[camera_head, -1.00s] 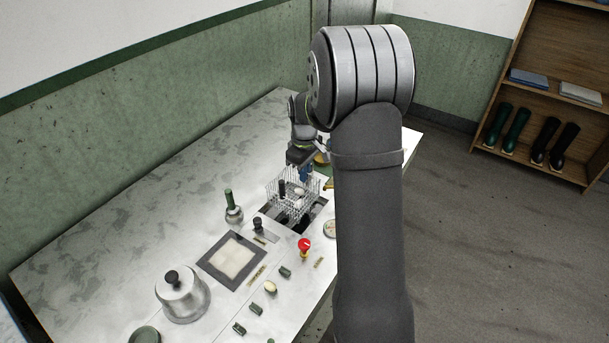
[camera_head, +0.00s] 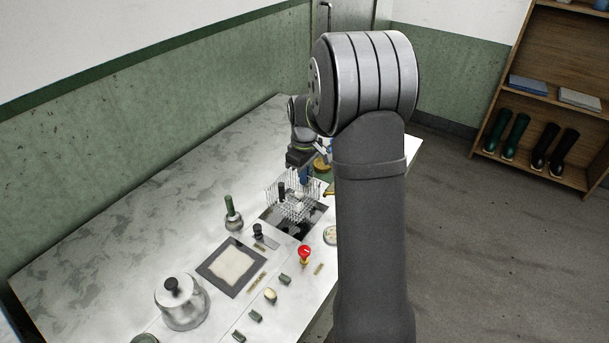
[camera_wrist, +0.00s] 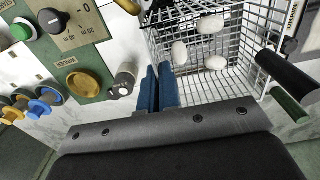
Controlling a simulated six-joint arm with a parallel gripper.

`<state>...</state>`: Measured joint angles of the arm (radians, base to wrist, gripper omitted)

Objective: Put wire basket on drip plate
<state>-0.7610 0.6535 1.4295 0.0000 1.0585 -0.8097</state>
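The wire basket (camera_head: 296,207) is a white open mesh with a few pale oval cocoons in it. It is over the dark square basin opening (camera_head: 273,217) in the worktop; its height above the opening is hard to judge. In the wrist view the basket (camera_wrist: 222,88) fills the upper right. My gripper (camera_head: 304,180) is at its far edge. Its two blue fingers (camera_wrist: 158,88) are almost together at the basket's corner, with the rim seemingly between them. A dark-framed square with a pale centre (camera_head: 232,266) lies nearer; I cannot tell whether it is the drip plate.
A metal kettle-like pot (camera_head: 183,305) stands at the front left. A green-handled tool (camera_head: 231,212) stands left of the basin. A red knob (camera_head: 305,252) and several small pieces lie nearer. A control panel (camera_wrist: 75,45) with knobs is beside the gripper. The left worktop is clear.

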